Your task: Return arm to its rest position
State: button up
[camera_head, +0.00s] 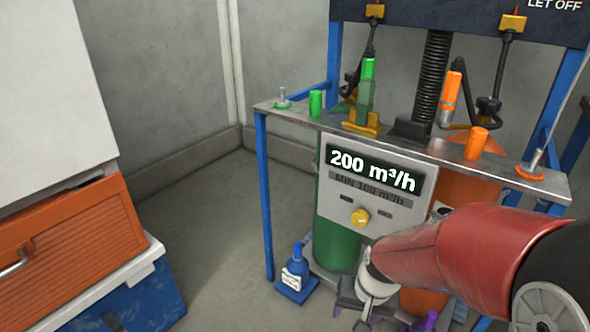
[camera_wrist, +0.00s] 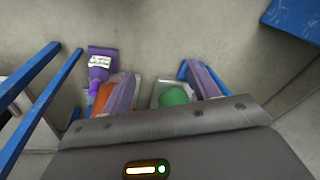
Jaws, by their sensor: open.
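My gripper (camera_head: 358,308) hangs at the end of my red arm, low in front of the station, at the lower middle of the head view. In the wrist view its two fingers (camera_wrist: 163,88) are spread apart with nothing between them. A green cylinder (camera_head: 338,245) and an orange cylinder (camera_head: 465,190) stand under the station's top; my arm hides part of the orange one.
The charging station's panel (camera_head: 372,182) reads 200 m³/h, with a yellow knob (camera_head: 360,217) below. A purple bottle (camera_wrist: 101,64) shows in the wrist view. Orange drawers (camera_head: 70,240) stand left; the floor between is clear.

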jog(key=s+d+r+n+t, duration=0.1)
jog(key=s+r, duration=0.3)
jog(key=r, duration=0.5)
jog(key=s+d+r+n+t+h+p, duration=0.1)
jog(key=s+r+t, duration=0.1)
jog(key=s+r, duration=0.3)
notch_tip(320, 180, up, 4)
jog(key=shift+s+d+f+t, duration=0.1)
jog(key=shift+s+d+t, duration=0.05)
jog(key=shift+d+t, duration=0.2)
dwell(0.9)
